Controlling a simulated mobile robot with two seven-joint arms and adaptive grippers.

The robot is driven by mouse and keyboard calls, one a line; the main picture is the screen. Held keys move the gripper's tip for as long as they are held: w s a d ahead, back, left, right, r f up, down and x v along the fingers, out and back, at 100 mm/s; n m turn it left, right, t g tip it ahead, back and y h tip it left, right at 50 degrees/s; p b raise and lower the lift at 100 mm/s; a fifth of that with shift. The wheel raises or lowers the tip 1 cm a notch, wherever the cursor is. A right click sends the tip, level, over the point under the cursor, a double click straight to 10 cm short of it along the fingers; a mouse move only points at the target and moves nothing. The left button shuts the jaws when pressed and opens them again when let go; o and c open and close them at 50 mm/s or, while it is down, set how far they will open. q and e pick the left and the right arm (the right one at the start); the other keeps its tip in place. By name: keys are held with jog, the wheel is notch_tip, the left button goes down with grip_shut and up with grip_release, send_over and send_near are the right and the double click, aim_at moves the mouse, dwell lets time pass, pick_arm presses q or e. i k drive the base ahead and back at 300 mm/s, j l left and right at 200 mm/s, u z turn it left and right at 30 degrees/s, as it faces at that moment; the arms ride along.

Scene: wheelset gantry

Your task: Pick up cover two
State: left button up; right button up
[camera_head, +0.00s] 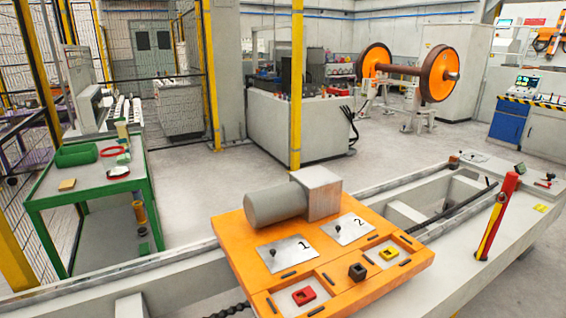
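Cover two (351,228) is a flat grey metal plate marked "2" with a small dark knob. It lies on the orange platform (245,262), in front of a grey block. A matching plate, cover one (286,253), marked "1", lies to its left, also with a dark knob. Neither of my grippers shows in the head view, and nothing is touching cover two.
A grey cylinder (274,206) and a square block (318,190) stand just behind the covers. A red-yellow post (497,215) rises at right. A green table (88,182) stands left.

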aim_at(345, 230)
jog(key=u, duration=0.4)
jog(key=l+u, duration=0.2)
jog(key=u, duration=0.15)
jog(key=l+u, duration=0.25)
jog(key=u, duration=0.15)
jog(key=l+u, duration=0.2)
jog(key=u, duration=0.15)
jog(key=k+l+u, duration=0.1)
jog(key=l+u, duration=0.15)
jog(key=l, duration=0.2)
jog(key=k+l+u, duration=0.1)
jog(key=l+u, duration=0.2)
jog(key=l, duration=0.2)
jog(key=k+l, duration=0.1)
jog(key=l, duration=0.2)
jog(key=k+l+u, duration=0.1)
jog(key=l, duration=0.2)
jog(key=k+l, duration=0.15)
jog(key=l, duration=0.15)
